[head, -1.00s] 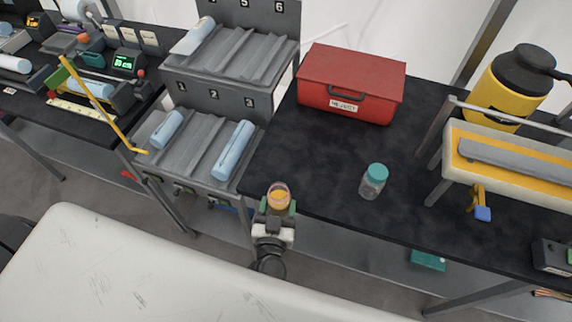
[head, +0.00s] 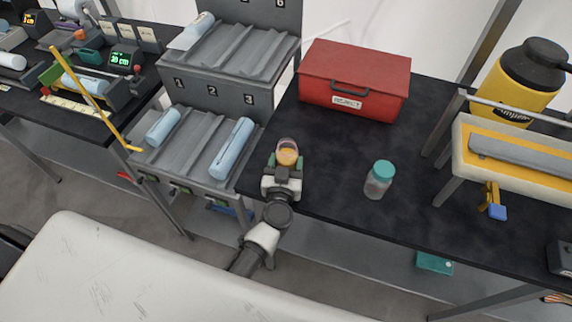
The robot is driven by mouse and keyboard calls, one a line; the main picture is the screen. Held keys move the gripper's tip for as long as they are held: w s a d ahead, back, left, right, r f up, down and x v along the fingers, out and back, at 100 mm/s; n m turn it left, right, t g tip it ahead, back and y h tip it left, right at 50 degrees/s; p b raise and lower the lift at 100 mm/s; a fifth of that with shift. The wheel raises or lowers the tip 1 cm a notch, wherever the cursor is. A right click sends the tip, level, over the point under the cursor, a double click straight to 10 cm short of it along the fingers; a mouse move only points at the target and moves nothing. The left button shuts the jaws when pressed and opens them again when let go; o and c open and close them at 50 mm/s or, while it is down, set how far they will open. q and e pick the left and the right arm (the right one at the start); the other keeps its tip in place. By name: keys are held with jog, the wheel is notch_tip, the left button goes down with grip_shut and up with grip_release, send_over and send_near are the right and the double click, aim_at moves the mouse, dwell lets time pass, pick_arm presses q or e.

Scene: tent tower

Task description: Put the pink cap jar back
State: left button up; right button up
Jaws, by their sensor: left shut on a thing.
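My left gripper (head: 286,160) is shut on a small jar (head: 288,149) and holds it at the left end of the black table, near the front edge. The jar shows an orange face with a pinkish rim; I take it for the pink cap jar. Its lower part is hidden by the gripper, and I cannot tell whether it touches the table. A clear jar with a teal cap (head: 380,180) stands upright on the black table, to the right of the gripper and apart from it. My right gripper is not in view.
A red box (head: 355,80) stands at the back of the black table (head: 325,150). A grey numbered rack (head: 185,145) with blue rolls is at the left. A padded stand (head: 512,155) and a yellow container (head: 520,80) are at the right. The table between them is mostly clear.

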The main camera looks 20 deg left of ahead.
pick_arm(q)
jog(key=shift+s, duration=0.1)
jog(key=shift+f, duration=0.15)
jog(key=o, duration=1.1)
jog(key=shift+r, duration=0.3)
jog(key=s, duration=0.4)
jog(key=s+d, duration=0.1)
jog(key=s, duration=0.3)
jog(key=s+d+b, duration=0.1)
jog(key=s, duration=0.2)
jog(key=shift+s+r, duration=0.2)
jog(key=shift+s, duration=0.2)
